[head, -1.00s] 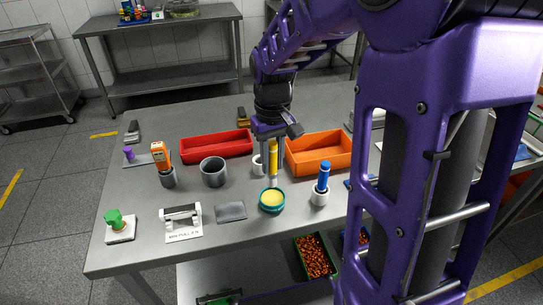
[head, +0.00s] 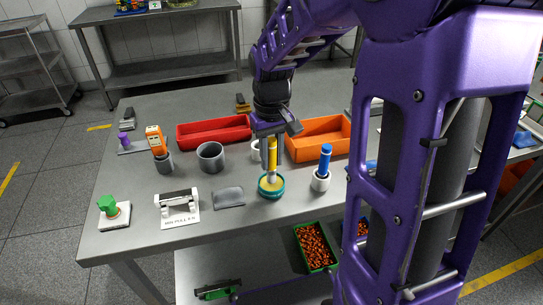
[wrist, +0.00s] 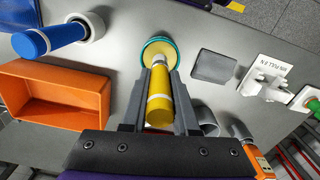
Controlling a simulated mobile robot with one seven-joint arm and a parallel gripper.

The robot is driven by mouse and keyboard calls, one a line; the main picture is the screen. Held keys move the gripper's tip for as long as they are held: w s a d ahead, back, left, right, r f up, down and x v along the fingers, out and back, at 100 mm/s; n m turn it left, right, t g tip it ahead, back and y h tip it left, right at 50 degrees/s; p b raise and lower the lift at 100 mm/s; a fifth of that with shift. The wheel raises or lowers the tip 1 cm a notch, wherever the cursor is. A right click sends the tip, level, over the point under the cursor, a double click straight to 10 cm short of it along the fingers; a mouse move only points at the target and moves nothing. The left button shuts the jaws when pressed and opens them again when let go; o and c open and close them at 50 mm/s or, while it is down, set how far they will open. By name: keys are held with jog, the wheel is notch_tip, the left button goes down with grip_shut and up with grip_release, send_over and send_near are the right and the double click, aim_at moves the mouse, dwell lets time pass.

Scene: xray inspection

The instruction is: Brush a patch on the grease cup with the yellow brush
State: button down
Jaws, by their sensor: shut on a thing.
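The yellow brush (head: 272,158) is upright in my gripper (head: 269,160), which is shut on its handle. Its lower end is inside the grease cup (head: 262,192), a teal-rimmed round cup with yellow grease. In the wrist view the yellow handle (wrist: 159,98) lies between the fingers of my gripper (wrist: 160,85), and its far end meets the grease cup (wrist: 146,53). The bristle tip is hidden, so I cannot tell exactly how deep it sits. A grey patch (head: 229,197) lies flat just left of the cup; it also shows in the wrist view (wrist: 215,67).
A blue-handled brush (head: 325,160) stands in a white holder right of the cup. A white holder (head: 256,150) stands behind. Red (head: 214,131) and orange (head: 318,139) bins lie farther back.

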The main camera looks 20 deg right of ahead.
aim_at(272, 140)
jog(key=shift+f, duration=0.6)
dwell(1.4)
notch_tip(272, 140, up, 7)
jog(key=p, duration=0.5)
jog(key=shift+r, duration=0.15)
dwell(0.7)
